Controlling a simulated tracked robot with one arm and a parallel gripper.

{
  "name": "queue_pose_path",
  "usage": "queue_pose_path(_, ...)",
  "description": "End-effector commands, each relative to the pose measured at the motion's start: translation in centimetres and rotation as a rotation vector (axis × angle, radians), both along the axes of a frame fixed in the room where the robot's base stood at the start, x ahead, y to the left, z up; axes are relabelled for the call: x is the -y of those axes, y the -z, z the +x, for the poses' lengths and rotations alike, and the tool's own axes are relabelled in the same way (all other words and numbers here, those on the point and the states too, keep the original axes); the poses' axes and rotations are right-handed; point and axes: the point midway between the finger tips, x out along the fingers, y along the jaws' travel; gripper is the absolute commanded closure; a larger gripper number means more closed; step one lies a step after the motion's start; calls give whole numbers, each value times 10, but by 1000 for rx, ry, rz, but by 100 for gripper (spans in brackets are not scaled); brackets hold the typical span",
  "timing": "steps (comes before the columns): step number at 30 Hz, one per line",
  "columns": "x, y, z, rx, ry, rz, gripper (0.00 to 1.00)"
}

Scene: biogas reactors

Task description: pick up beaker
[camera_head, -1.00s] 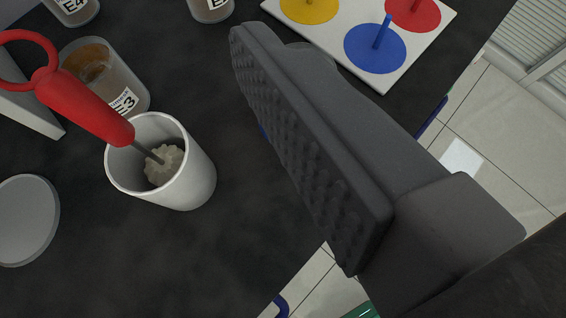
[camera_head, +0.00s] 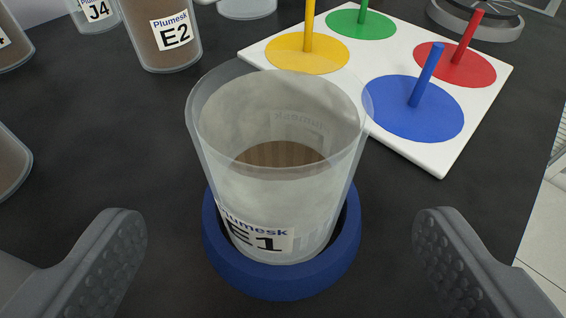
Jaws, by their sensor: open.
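A clear beaker labelled E1 (camera_head: 285,200) stands upright in a blue ring-shaped holder (camera_head: 283,280) on the dark table, in the middle of the view. A little brown content shows low inside it. My gripper (camera_head: 283,235) is open, with one grey ridged finger at the left and one at the right. The beaker and its holder are between the two fingers in the picture, with a gap on each side. Neither finger appears to touch the beaker.
A white board (camera_head: 400,150) with yellow, green, blue and red discs and upright pegs lies behind and to the right. Beaker E2 (camera_head: 160,40) and beaker J4 (camera_head: 95,12) stand at the back left. A grey round device (camera_head: 475,20) is at the back right.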

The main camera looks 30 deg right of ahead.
Motion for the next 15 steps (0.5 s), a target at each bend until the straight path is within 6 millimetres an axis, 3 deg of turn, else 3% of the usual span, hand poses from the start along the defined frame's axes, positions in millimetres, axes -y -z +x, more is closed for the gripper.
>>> queue_pose_path(15, 16, 15, 28, -2, 1, 1, 16)
